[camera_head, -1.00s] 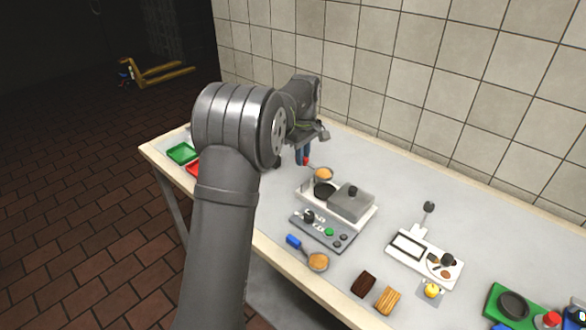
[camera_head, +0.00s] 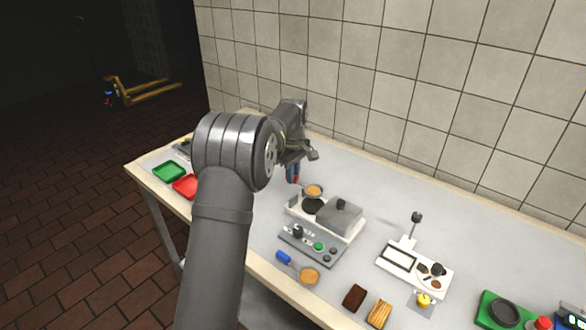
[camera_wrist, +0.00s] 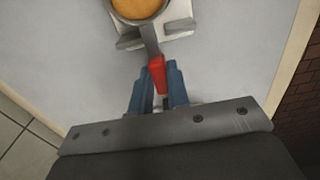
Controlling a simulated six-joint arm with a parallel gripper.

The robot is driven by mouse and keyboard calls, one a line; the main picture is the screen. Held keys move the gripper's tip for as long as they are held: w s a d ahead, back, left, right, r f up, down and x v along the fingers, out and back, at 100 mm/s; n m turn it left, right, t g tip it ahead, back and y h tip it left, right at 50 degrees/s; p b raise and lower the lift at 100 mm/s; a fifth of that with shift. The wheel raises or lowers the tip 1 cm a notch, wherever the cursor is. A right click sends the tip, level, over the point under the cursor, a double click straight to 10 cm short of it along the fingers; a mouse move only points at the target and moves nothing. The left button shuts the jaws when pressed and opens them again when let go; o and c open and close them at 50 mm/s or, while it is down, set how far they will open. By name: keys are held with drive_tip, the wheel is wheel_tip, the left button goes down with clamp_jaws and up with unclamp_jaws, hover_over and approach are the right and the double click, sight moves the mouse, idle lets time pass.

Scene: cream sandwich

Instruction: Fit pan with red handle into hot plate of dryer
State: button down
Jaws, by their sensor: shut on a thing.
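My gripper (camera_head: 293,178) is shut on the red handle (camera_wrist: 157,72) of a small pan. The pan (camera_head: 314,191) holds something orange-brown. Its bowl is at the far edge of the dryer, just behind the hot plate in the head view. In the wrist view the pan (camera_wrist: 139,18) shows at the top edge, partly cut off, over a white part of the dryer. The dryer (camera_head: 292,210) is a white unit with a round black hot plate (camera_head: 312,207) that shows bare. I cannot tell whether the pan touches the dryer.
A grey lidded box (camera_head: 340,215) covers the dryer's right side. Green (camera_head: 169,172) and red (camera_head: 185,187) trays are at left. A white device (camera_head: 414,268) stands at right. The tiled wall is behind.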

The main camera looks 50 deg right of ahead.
drive_tip(key=shift+f, duration=1.6)
drive_tip(key=shift+f, duration=0.85)
drive_tip(key=c, duration=1.3)
unclamp_jaws()
drive_tip(key=shift+f, duration=0.1)
wheel_tip(320, 180, up, 18)
drive_tip(key=shift+f, duration=0.25)
drive_tip(key=shift+f, duration=0.1)
wheel_tip(320, 180, down, 17)
drive_tip(key=shift+f, duration=0.15)
